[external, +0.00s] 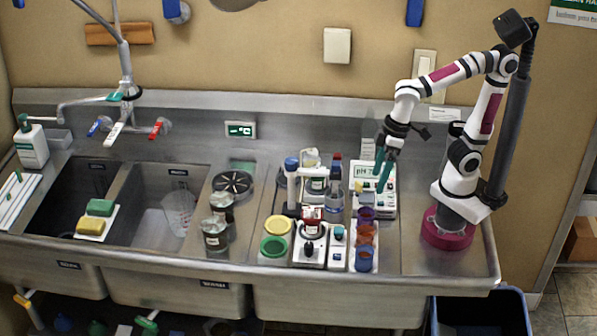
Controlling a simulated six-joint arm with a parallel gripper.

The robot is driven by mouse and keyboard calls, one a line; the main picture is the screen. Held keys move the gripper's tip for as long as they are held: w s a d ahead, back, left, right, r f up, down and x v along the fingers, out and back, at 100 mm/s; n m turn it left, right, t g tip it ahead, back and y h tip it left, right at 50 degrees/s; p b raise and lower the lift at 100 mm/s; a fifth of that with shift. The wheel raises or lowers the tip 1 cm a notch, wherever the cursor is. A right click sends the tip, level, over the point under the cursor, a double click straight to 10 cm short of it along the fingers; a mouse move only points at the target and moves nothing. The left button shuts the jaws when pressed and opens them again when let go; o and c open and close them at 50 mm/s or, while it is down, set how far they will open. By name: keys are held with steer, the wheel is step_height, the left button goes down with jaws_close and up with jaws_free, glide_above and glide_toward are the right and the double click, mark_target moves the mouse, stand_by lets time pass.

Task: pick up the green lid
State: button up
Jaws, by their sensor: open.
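The green lid (273,246) is a round green ring-like disc near the front edge of the counter, just in front of a similar yellow lid (277,226). My gripper (383,176) has teal fingers pointing down. It is open and hangs over the pH meter area, well to the right of and behind the green lid. Nothing shows between its fingers. The green lid looks fully uncovered in this view.
Small devices (310,246) with a red-topped jar stand right of the lids. Dark-lidded jars (215,234) stand left, beside the sink basins (160,215). The counter near my base is clear.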

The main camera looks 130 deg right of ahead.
steer(key=d, duration=0.6)
steer(key=s+d+m+h, duration=0.1)
steer(key=d, duration=0.5)
steer(key=s+d+h, duration=0.1)
steer(key=d, duration=0.5)
steer(key=shift+f+m, duration=0.1)
steer(key=shift+m, duration=0.2)
glide_toward(318, 164)
steer(key=shift+h, duration=0.5)
steer(key=x, duration=0.6)
steer(key=a+x, duration=0.1)
steer(key=x, duration=0.3)
steer(key=shift+f, duration=0.2)
steer(key=c, duration=1.2)
steer(key=shift+c, duration=0.2)
steer(key=shift+r, duration=0.15)
